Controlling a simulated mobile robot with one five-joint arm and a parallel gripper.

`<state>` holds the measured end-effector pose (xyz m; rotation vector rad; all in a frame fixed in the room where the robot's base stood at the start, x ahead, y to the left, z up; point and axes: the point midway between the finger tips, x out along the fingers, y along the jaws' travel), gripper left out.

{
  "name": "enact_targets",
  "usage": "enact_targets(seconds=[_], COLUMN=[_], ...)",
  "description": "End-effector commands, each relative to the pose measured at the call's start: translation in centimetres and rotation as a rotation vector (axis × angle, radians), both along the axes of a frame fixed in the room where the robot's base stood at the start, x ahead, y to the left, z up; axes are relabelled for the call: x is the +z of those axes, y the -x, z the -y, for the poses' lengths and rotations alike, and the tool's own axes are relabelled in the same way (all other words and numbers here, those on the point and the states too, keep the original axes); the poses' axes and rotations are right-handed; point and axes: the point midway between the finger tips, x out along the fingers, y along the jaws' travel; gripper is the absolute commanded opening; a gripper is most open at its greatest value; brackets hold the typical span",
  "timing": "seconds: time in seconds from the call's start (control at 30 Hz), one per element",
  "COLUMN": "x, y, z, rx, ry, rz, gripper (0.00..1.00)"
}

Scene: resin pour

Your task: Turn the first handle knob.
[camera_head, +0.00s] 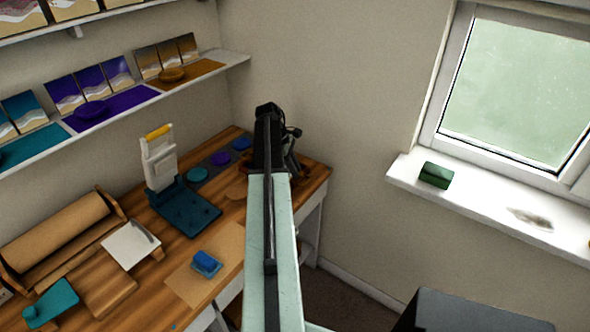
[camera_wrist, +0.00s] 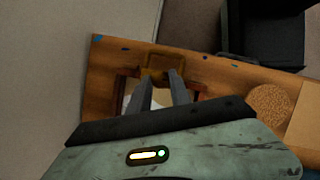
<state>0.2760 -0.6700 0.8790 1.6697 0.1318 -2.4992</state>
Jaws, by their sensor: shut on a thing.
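My gripper (camera_wrist: 161,76) shows in the wrist view with its two grey fingers reaching to a yellow-brown knob-like piece (camera_wrist: 163,61) near the edge of the wooden bench. The fingers are shut on this piece at their tips. A pale round surface (camera_wrist: 160,98) shows between the fingers, and dark red-brown parts flank them. I cannot tell the knob's turn angle. In the head view my arm covers the bench's far right corner, and the fingertips and knob are hidden behind it.
The wooden bench (camera_head: 92,290) carries a teal-based stand (camera_head: 185,210), a blue block (camera_head: 206,262) on brown paper and a paper roll (camera_head: 65,235). A cork disc (camera_wrist: 270,101) lies near my gripper. A dark bin (camera_head: 470,312) stands right, below the windowsill.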

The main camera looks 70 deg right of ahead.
Motion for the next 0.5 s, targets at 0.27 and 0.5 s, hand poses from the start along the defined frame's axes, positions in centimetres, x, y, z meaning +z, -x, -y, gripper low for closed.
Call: enact_targets(seconds=[0.27, 0.5], x=[0.0, 0.0], y=[-0.02, 0.0], z=[0.41, 0.48], rx=[-0.216, -0.384], ry=[-0.001, -0.001], rz=[0.0, 0.0], gripper=[0.0, 0.0])
